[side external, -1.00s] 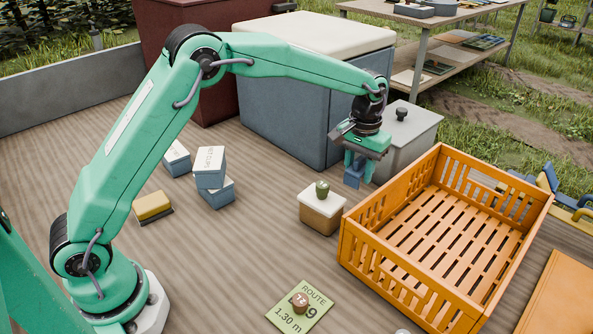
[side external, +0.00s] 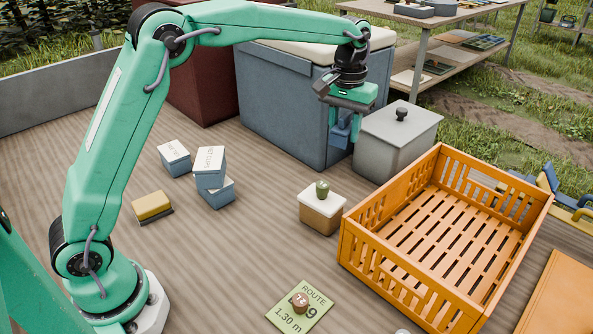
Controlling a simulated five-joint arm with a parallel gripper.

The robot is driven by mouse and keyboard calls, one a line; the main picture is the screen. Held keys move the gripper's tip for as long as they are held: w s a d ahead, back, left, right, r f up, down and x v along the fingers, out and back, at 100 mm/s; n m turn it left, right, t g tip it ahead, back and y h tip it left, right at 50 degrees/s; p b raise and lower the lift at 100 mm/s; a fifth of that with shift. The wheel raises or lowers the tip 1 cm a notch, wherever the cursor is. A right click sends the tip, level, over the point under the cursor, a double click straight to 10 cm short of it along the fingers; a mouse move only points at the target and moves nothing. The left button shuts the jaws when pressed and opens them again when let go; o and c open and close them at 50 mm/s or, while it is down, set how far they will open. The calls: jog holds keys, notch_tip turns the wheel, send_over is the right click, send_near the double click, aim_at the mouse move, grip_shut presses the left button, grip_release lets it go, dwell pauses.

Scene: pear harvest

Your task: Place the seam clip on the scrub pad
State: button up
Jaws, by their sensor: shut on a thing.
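My gripper (side external: 345,123) points down in the side external view, in front of the blue-grey box. It is shut on a small blue thing, which I take to be the seam clip (side external: 341,138), held in the air. The fingers hide part of it and its exact shape is unclear. The scrub pad (side external: 152,205) is a yellow block with a dark underside. It lies flat on the wooden deck at the left, well apart from my gripper, with nothing on top.
Several small blue-and-white boxes (side external: 213,167) stand between the pad and my gripper, two of them stacked. A tan block with a white top (side external: 319,217) carries a small green thing. An orange crate (side external: 480,240) and a grey lidded bin (side external: 397,140) stand right. A green route card (side external: 290,318) lies in front.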

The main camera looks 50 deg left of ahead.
jog(key=s+a+r+n, duration=0.2)
jog(key=s+a+n, duration=0.6)
jog(key=s+a, duration=0.8)
jog(key=s+a+f+n, duration=0.1)
jog(key=s+a+n, duration=0.2)
jog(key=s, duration=0.5)
jog(key=s+a+f+n, duration=0.2)
jog(key=s+n, duration=0.2)
jog(key=s, duration=0.3)
jog(key=f, duration=0.5)
jog(key=shift+s+a, duration=0.1)
jog(key=shift+s, duration=0.1)
jog(key=shift+f, duration=0.1)
send_over(150, 201)
notch_tip(150, 201, down, 7)
jog(key=shift+r, duration=0.1)
